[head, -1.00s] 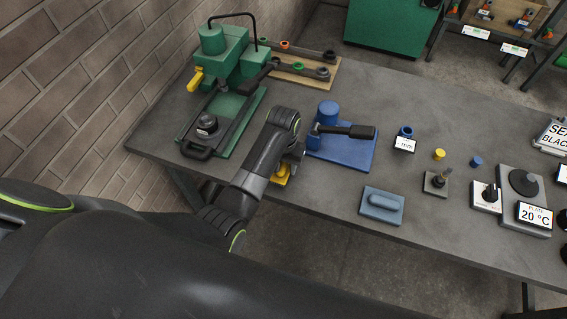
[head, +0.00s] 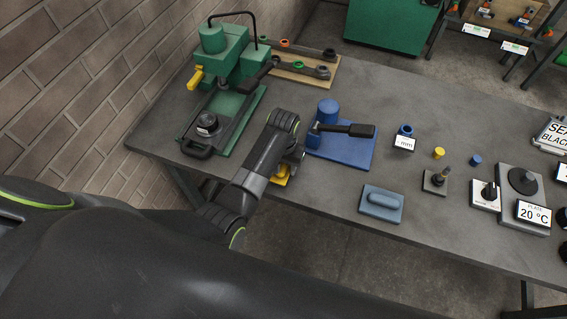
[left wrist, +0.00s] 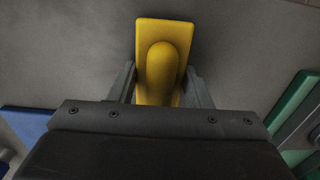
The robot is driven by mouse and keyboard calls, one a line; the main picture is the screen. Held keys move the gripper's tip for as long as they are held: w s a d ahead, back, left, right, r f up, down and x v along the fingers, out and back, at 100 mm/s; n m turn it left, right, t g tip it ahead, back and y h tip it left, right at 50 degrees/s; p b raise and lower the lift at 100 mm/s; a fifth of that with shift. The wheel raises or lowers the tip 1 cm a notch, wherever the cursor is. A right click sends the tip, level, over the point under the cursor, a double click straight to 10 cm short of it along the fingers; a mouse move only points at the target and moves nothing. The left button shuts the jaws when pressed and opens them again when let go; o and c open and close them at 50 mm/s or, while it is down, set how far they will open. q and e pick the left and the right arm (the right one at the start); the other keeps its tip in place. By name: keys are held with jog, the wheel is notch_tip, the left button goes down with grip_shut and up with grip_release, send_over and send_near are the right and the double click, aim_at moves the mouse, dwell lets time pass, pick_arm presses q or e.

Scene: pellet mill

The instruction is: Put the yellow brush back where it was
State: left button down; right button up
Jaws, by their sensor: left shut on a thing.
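The yellow brush (left wrist: 165,32) fills the middle of the left wrist view, a flat block with a rounded handle on top. My left gripper (left wrist: 160,85) is shut on its handle, with one finger on each side. In the head view a bit of the yellow brush (head: 282,174) shows under my left wrist, near the table's front edge. My left gripper (head: 290,165) is mostly hidden there by my own arm. Whether the brush touches the table cannot be told. My right gripper is not in view.
A green press (head: 228,60) with a yellow handle stands left. A blue lever tool (head: 345,150) stands close right of my left gripper. A blue-grey brush-like block (head: 382,204) lies at the front edge. Grey table (head: 330,210) is bare between them.

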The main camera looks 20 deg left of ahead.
pick_arm(q)
grip_release()
dwell(0.6)
jog(key=shift+r, duration=0.1)
jog(key=shift+r+p, duration=0.95)
jog(key=shift+r, duration=3.45)
